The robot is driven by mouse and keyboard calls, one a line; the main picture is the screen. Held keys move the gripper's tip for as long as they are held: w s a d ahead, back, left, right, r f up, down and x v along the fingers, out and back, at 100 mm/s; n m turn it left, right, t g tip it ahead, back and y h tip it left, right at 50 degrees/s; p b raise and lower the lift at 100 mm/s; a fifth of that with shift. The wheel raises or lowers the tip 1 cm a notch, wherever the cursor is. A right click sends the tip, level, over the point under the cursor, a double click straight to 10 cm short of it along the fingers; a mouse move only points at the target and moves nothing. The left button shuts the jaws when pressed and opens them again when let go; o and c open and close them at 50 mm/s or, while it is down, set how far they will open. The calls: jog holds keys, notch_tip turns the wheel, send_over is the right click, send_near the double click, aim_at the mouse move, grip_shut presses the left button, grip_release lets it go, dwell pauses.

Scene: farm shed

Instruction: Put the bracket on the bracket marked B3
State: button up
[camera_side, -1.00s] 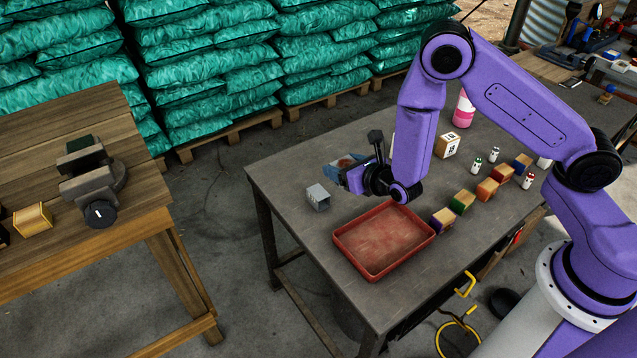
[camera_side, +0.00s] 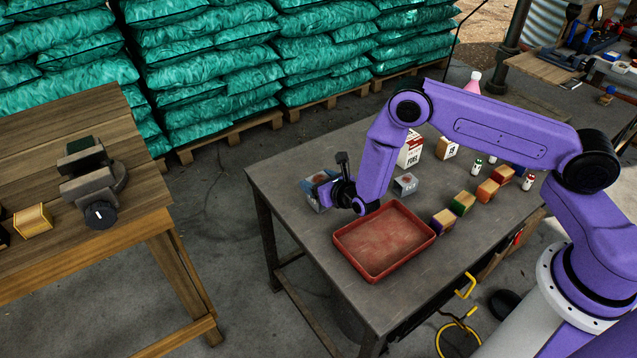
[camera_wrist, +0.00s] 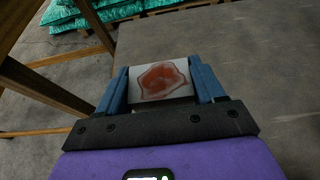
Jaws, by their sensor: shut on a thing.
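My gripper (camera_side: 324,189) is shut on a grey bracket with a rust-red stained face, which sits between the blue fingers in the wrist view (camera_wrist: 161,82). The gripper is low over the left part of the grey table, where a plain grey bracket stood earlier. That standing bracket is now mostly or fully hidden by the gripper and the held bracket. I cannot tell whether the two touch. Another grey bracket with a reddish patch (camera_side: 405,184) stands on the table right of the gripper. No B3 mark is readable.
A red tray (camera_side: 340,249) lies in front of the gripper. Several coloured wooden blocks (camera_side: 463,202), a fuel carton (camera_side: 411,150) and small bottles (camera_side: 477,166) stand to the right. The table's (camera_side: 285,166) left edge is close to the gripper.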

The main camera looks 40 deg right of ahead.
jog(key=shift+f, duration=0.35)
jog(key=o, duration=1.2)
jog(key=shift+f, duration=0.15)
